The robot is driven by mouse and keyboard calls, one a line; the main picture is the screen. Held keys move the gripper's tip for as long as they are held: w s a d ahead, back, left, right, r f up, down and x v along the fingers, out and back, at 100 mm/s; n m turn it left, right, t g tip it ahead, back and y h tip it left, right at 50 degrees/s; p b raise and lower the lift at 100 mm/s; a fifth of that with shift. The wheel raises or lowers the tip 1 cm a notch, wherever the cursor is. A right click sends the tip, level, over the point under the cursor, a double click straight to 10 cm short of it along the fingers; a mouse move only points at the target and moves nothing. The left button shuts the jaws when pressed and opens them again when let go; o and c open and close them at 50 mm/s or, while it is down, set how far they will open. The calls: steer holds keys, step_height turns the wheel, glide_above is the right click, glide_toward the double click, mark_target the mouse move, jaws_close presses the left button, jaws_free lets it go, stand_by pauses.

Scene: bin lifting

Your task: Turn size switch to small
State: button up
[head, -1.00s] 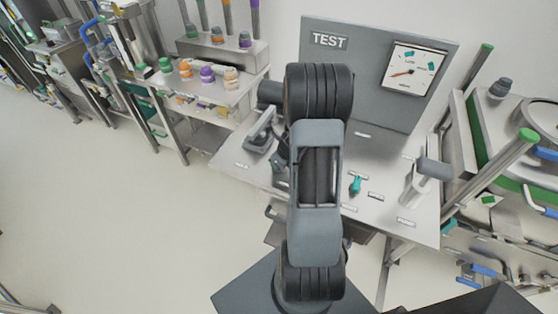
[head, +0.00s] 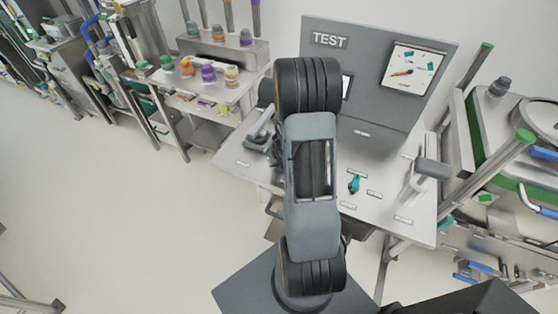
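A small teal switch (head: 354,184) stands on the grey test bench top (head: 385,150), just right of my arm. Small white labels lie around it, too small to read, so I cannot tell which is small or how the switch is set. My arm rises through the middle of the view and covers part of the bench. My gripper cannot be made out; it is hidden by the arm or blends in near the bench's left part.
A grey TEST panel (head: 328,40) with a dial gauge (head: 411,69) stands behind. A grey-handled lever (head: 432,169) is on the bench's right. A shelf with colored caps (head: 208,73) stands left. A tank rack (head: 520,150) is close right. The floor at left is clear.

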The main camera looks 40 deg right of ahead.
steer(key=shift+s+f, duration=0.1)
steer(key=shift+f, duration=0.05)
steer(key=o, duration=0.9)
steer(key=shift+a, duration=0.15)
steer(key=shift+d, duration=0.2)
steer(key=shift+a+r, duration=0.1)
steer(key=shift+r, duration=0.3)
steer(key=shift+p+v, duration=2.85)
steer(key=shift+v, duration=3.6)
